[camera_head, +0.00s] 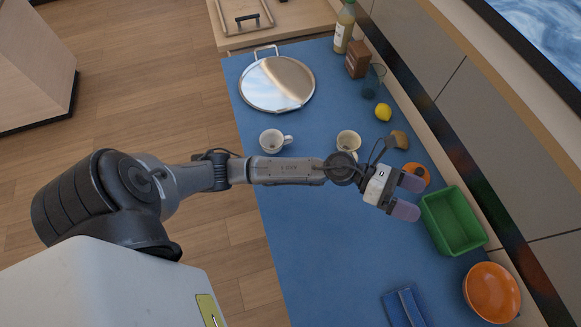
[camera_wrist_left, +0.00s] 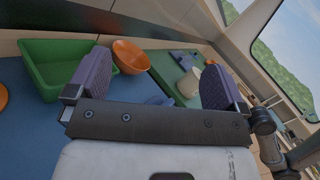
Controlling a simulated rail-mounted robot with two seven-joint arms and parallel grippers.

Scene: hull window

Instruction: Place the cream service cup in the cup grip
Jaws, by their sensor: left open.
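A cream cup (camera_head: 348,141) stands on the blue counter, just behind my left forearm. A second, whiter cup (camera_head: 272,140) with its handle to the right stands to its left. My left gripper (camera_head: 408,197) is open and empty above the counter, to the right of and nearer than the cream cup, with its fingers pointing right toward the green bin. In the left wrist view the open fingers (camera_wrist_left: 158,82) have nothing between them up close. I cannot make out the cup grip in either view. My right gripper is not in view.
A green bin (camera_head: 424,207) stands just beyond the fingertips, with an orange bowl (camera_head: 491,291) nearer. A round silver tray (camera_head: 277,84), a lemon (camera_head: 383,112), a bottle (camera_head: 344,27) and a brown block (camera_head: 357,58) stand farther back. A folded blue cloth (camera_head: 403,308) lies in front. The counter's middle is clear.

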